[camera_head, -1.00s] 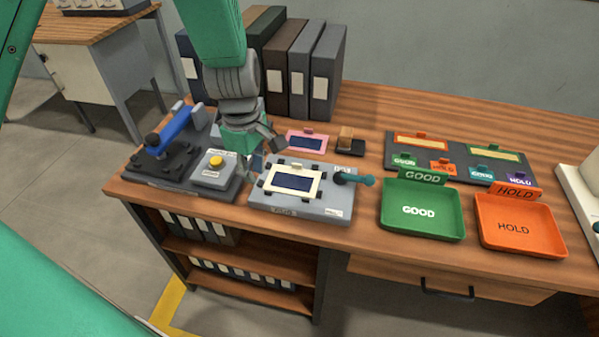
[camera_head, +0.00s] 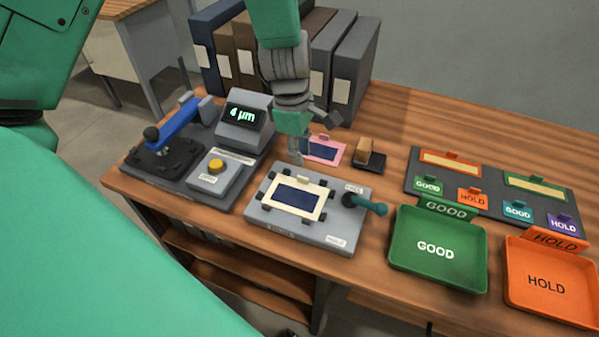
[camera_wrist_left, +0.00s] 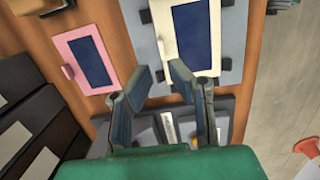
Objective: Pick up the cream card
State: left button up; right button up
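The cream card (camera_head: 296,197), a cream frame around a dark blue panel with a small tab at its back edge, lies flat on a grey fixture (camera_head: 339,235) between black corner clips. It also shows in the left wrist view (camera_wrist_left: 193,35), ahead of the fingers. My left gripper (camera_head: 298,158) hangs behind the cream card, beside the pink card. In the left wrist view its two fingers (camera_wrist_left: 158,74) are apart with nothing between them. My right gripper is not in view.
A pink card (camera_head: 324,149) lies behind the fixture. A teal lever (camera_head: 368,204) stands on the fixture's right. A gauge reading "4 µm" (camera_head: 244,115) is at left. A green GOOD tray (camera_head: 438,250) and an orange HOLD tray (camera_head: 551,283) are at right; binders (camera_head: 352,70) stand behind.

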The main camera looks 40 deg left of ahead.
aim_at(302, 177)
pick_arm(q)
jog(key=f, duration=0.2)
jog(key=shift+w+a+f, duration=0.15)
jog(key=shift+a+f, duration=0.1)
jog(key=shift+f, duration=0.15)
jog(key=f, duration=0.2)
jog(key=d+f+b, duration=0.1)
jog(key=f, duration=0.1)
jog(key=shift+d+f, duration=0.2)
jog(key=shift+f, duration=0.15)
jog(key=shift+a, duration=0.25)
grip_shut()
